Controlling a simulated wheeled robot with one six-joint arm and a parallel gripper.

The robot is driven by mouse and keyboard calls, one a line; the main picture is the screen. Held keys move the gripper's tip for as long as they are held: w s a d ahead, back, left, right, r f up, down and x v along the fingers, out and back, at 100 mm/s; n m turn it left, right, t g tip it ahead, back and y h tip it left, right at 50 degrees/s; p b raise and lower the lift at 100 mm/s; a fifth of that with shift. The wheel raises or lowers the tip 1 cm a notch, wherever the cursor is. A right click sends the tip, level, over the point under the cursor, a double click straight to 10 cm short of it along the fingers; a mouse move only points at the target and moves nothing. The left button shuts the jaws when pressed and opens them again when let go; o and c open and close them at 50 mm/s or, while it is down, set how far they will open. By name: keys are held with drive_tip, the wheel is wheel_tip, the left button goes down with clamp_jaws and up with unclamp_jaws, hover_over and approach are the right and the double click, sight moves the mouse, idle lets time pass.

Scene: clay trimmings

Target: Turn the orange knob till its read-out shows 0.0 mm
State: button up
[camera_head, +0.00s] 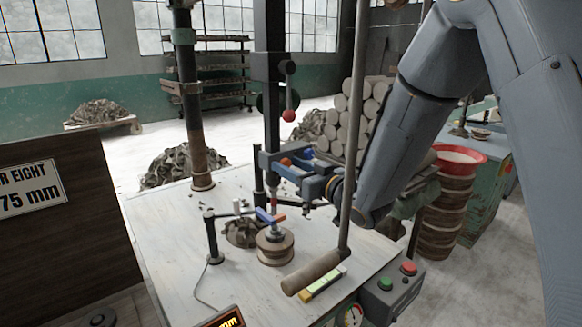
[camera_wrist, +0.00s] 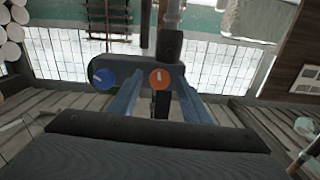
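The orange knob (camera_wrist: 159,79), with a white pointer mark that looks nearly upright, sits on a dark blue-grey housing in the wrist view. A blue knob (camera_wrist: 104,78) with a pale mark is left of it. My gripper (camera_wrist: 159,84) is open, its two blue-grey fingers on either side of the orange knob with gaps showing. How far its tips are from the knob's face I cannot tell. In the head view my gripper (camera_head: 284,168) is at the press column, with the orange knob (camera_head: 286,161) partly hidden. A read-out (camera_head: 224,318) is cut off at the bottom; its number is not visible.
A button box (camera_head: 393,290) is at the right edge.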

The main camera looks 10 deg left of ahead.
drive_tip(key=b+v, duration=0.2)
drive_tip(key=v, duration=0.5)
drive_tip(key=shift+s+d, duration=0.25)
drive_tip(key=shift+d, duration=0.05)
drive_tip(key=shift+d, duration=0.1)
drive_tip(key=s+d+f+m+g+h, duration=0.25)
drive_tip(key=d+f+h, duration=0.4)
drive_tip(key=d, duration=0.35)
drive_tip(key=s+d+f+m+g+h, duration=0.1)
drive_tip(key=d+f+m+h, duration=0.2)
drive_tip(key=d+f+h, duration=0.35)
drive_tip(key=s+d+f+m+g, duration=0.1)
drive_tip(key=s+d+f+g, duration=0.1)
drive_tip(key=s, duration=0.7)
drive_tip(key=s+d+f+m+g, duration=0.2)
drive_tip(key=s+d+g, duration=0.3)
drive_tip(key=s, duration=0.5)
drive_tip(key=shift+s+d+f, duration=0.15)
drive_tip(key=shift+d+f, duration=0.15)
drive_tip(key=shift+d, duration=0.7)
drive_tip(key=shift+m+g, duration=0.25)
